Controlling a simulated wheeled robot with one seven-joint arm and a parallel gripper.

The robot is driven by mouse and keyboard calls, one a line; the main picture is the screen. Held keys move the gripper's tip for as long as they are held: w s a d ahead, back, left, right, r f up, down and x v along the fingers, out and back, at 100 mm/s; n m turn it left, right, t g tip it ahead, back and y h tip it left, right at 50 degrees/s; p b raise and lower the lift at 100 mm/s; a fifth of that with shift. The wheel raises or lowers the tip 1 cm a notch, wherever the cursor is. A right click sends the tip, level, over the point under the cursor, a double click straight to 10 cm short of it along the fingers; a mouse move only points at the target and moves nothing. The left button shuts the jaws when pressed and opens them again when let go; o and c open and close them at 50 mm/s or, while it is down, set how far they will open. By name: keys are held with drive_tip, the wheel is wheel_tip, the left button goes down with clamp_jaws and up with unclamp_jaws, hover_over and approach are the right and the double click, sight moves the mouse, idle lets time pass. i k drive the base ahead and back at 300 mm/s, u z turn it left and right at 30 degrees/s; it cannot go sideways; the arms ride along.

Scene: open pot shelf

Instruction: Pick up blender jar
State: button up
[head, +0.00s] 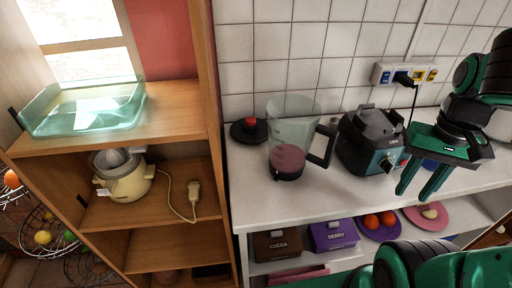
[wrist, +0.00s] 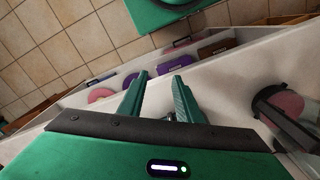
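The blender jar (head: 293,138) stands upright on the white counter in the head view. It is clear, with pink contents at the bottom and a dark handle on its right side. In the wrist view, part of the jar (wrist: 285,104) shows at the right edge, with its pink contents and dark parts. My gripper (head: 420,192) is to the right of the jar and of the blender base (head: 372,140), fingers pointing down. In the wrist view, the two green fingers (wrist: 158,98) are apart with nothing between them. The jar is outside the fingers.
A black lid with a red knob (head: 249,130) lies left of the jar. The base's cord runs to a wall outlet (head: 404,75). A wooden shelf (head: 178,106) holds a glass dish (head: 84,108) and a juicer (head: 123,177). Boxes and plates sit below the counter.

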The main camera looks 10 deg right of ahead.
sight(293, 121)
drive_tip(key=z, duration=1.1)
drive_tip(key=k, duration=2.35)
drive_tip(key=u, duration=0.55)
drive_tip(key=i, duration=0.95)
drive_tip(key=z, duration=0.05)
